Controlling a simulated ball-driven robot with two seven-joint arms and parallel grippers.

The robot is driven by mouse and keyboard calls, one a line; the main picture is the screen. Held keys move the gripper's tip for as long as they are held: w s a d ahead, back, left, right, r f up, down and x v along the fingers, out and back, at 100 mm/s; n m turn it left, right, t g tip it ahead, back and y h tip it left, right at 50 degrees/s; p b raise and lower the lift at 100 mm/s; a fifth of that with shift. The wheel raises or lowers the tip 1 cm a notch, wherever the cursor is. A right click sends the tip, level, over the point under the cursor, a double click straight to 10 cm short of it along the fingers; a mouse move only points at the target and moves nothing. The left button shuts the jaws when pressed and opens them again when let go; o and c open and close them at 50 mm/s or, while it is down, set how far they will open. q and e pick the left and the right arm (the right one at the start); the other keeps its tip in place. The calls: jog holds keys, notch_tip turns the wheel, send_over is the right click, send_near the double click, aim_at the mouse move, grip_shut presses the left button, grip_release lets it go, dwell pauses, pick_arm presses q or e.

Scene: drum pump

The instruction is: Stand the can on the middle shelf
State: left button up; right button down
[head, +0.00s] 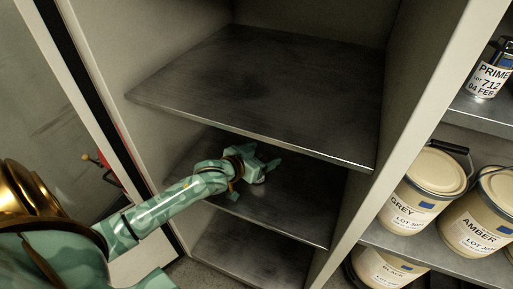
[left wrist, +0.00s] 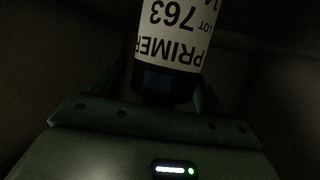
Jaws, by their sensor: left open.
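The can (left wrist: 178,40), with a white label reading PRIMER LOT 763 and a dark end, shows upside down in the left wrist view. It lies between the fingers of my left gripper (left wrist: 155,98), which are apart, with one finger on each side. In the head view my left gripper (head: 260,165) is inside the open cabinet, over the middle shelf (head: 300,207) and under the upper shelf. It hides nearly all of the can there; only a small pale patch shows below the fingers. I cannot tell whether the can's base touches the shelf. My right gripper is not in view.
The upper shelf (head: 265,95) is bare and hangs close above my left arm. A lower shelf (head: 235,250) is below. A side wall stands to the right; beyond it are another PRIMER can (head: 488,82) and several paint buckets, including GREY (head: 425,190) and AMBER (head: 478,222).

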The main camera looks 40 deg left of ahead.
pick_arm(q)
jog(key=p+v, duration=0.5)
jog(key=v, duration=0.7)
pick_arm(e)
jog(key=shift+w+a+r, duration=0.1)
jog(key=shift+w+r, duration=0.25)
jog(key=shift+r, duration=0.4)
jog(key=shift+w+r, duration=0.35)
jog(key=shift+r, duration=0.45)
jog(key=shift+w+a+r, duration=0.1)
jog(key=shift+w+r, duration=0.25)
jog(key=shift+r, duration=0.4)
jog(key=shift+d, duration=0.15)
